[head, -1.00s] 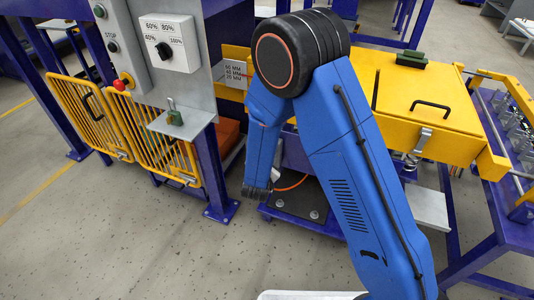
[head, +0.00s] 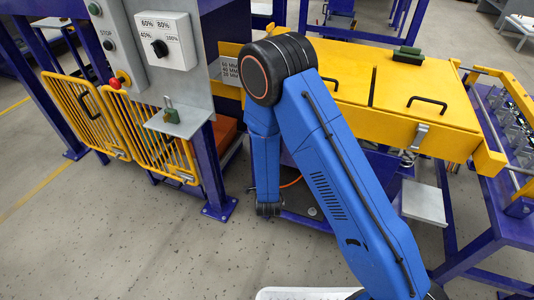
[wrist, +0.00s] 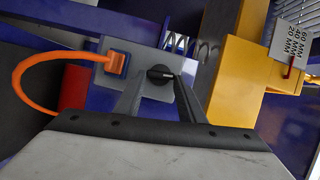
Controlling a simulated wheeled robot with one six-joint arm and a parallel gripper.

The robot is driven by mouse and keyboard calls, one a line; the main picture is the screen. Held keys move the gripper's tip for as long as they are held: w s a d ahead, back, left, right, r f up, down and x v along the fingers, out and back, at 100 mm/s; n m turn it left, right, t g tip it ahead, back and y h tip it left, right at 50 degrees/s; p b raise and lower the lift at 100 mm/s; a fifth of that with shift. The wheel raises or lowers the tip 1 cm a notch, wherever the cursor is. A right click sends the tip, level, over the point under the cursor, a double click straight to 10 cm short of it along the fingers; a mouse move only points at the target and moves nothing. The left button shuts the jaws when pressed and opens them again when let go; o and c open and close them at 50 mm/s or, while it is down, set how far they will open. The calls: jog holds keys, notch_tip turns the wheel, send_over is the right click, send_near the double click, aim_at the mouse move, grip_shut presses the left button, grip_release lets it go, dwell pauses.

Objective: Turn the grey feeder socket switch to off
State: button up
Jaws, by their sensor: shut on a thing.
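The grey feeder socket box (wrist: 146,86) is in the wrist view, with a black rotary knob (wrist: 160,72) on its face. An orange plug (wrist: 116,63) sits in the blue-framed socket beside the knob, and its orange cable (wrist: 20,75) loops away to the left. My gripper (wrist: 159,80) is shut on the black knob, one finger on each side of it. The knob's pointer position is hard to read. In the head view my arm hides the box and the knob; only a bit of the orange cable (head: 291,183) shows.
A yellow machine cover (head: 375,85) is to the right of my arm. A grey control panel (head: 165,42) with a percent dial and yellow gates (head: 95,115) stand to the left. A thickness label (wrist: 293,42) hangs near a yellow beam. Open floor lies in front.

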jog(key=shift+f+m, duration=0.15)
jog(key=shift+m, duration=0.35)
jog(key=shift+t, duration=0.3)
jog(key=o, duration=1)
jog(key=shift+o, duration=0.2)
jog(key=shift+s, duration=0.1)
